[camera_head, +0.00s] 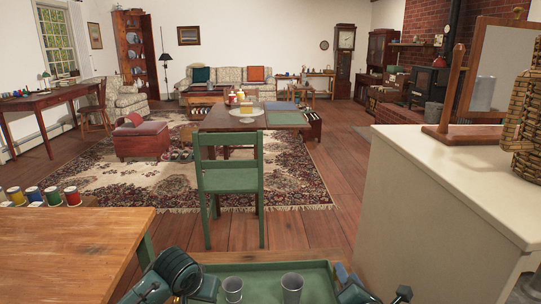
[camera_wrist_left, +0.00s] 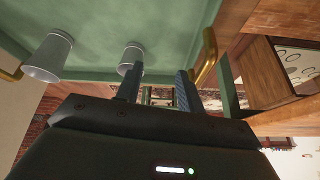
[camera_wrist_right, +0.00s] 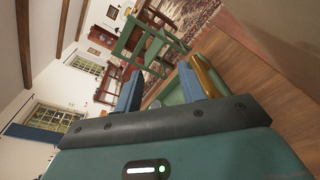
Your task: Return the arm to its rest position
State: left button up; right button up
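My left gripper (camera_wrist_left: 158,85) has its two fingers apart in the left wrist view. A brass handle (camera_wrist_left: 207,55) of the green tray passes beside its right finger, and I see nothing clamped between the fingers. My right gripper (camera_wrist_right: 160,90) is also spread in the right wrist view, with a brass handle (camera_wrist_right: 208,76) beside its right finger. In the head view my right gripper (camera_head: 347,281) is at the right end of the green tray (camera_head: 262,275), low in the picture. My left arm is at the tray's left end; its fingertips are unclear there.
Two grey cups (camera_head: 233,289) (camera_head: 291,287) stand on the tray. A wooden table (camera_head: 75,245) with several paint pots (camera_head: 53,196) is at left. A pale counter (camera_head: 440,185) stands at right. A green chair (camera_head: 231,181) stands ahead, with wood floor around it.

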pick_arm(q)
jog(key=s+d+r+m+t+h+p, duration=0.15)
jog(key=s+d+h+p, duration=0.35)
jog(key=s+p, duration=0.5)
jog(key=s+a+r+t+y+p, duration=0.1)
jog(key=s+r+t+p, duration=0.1)
jog(key=s, duration=0.5)
jog(key=s+a+r+t+p, duration=0.2)
jog(key=s+r+p, duration=0.3)
jog(key=s+r, duration=0.1)
jog(key=shift+s+y, duration=0.4)
jog(key=shift+s, duration=0.35)
pick_arm(e)
jog(key=s+a+r+m+g+y, duration=0.1)
jog(key=s+a+r+m+g, duration=0.1)
jog(key=s+m, duration=1)
jog(key=s+a+r+m+g+y, duration=0.1)
jog(key=s+r+m+g, duration=0.3)
jog(key=s+m, duration=0.9)
jog(key=shift+s+a+r, duration=0.2)
jog(key=shift+s+a, duration=0.3)
jog(key=shift+s, duration=0.5)
